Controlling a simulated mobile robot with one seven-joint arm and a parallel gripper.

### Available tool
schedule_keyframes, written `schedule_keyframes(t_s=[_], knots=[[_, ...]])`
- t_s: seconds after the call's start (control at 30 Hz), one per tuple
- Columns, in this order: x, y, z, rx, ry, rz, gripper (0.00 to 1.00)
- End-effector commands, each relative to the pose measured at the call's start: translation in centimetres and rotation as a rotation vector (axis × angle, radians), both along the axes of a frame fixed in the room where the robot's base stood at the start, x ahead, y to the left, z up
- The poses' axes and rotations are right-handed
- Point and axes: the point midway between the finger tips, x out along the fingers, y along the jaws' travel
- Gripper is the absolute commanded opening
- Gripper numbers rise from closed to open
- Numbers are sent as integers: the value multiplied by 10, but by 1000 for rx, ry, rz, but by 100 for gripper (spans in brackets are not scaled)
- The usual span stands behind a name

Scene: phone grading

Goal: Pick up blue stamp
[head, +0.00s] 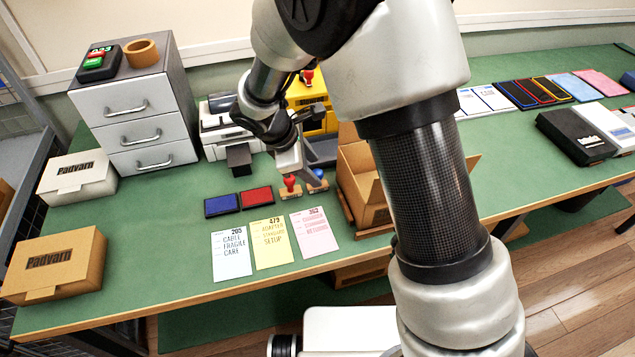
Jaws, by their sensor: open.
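The blue stamp (317,182) stands on the green table, just right of the red stamp (290,186). Both have wooden bases, and part of the blue stamp is hidden by my gripper. My gripper (304,168) is open, low over the two stamps and very close to the blue one. I cannot tell whether it touches the stamp or whether the handle is between the fingers.
In front lie a blue ink pad (222,205), a red ink pad (257,196) and three cards (271,243). An open cardboard box (358,176) stands close on the right. A printer (228,130) and a yellow machine (307,95) are behind. Free table lies left.

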Motion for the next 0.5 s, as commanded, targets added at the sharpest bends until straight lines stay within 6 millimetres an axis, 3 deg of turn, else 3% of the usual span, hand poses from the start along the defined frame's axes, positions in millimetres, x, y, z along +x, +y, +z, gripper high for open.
schedule_keyframes(t_s=[0.17,0.43,0.5], knots=[[5,-8,-19,-1,3,-1,44],[6,-8,-21,1,1,0,44],[6,-8,-21,1,1,0,32]])
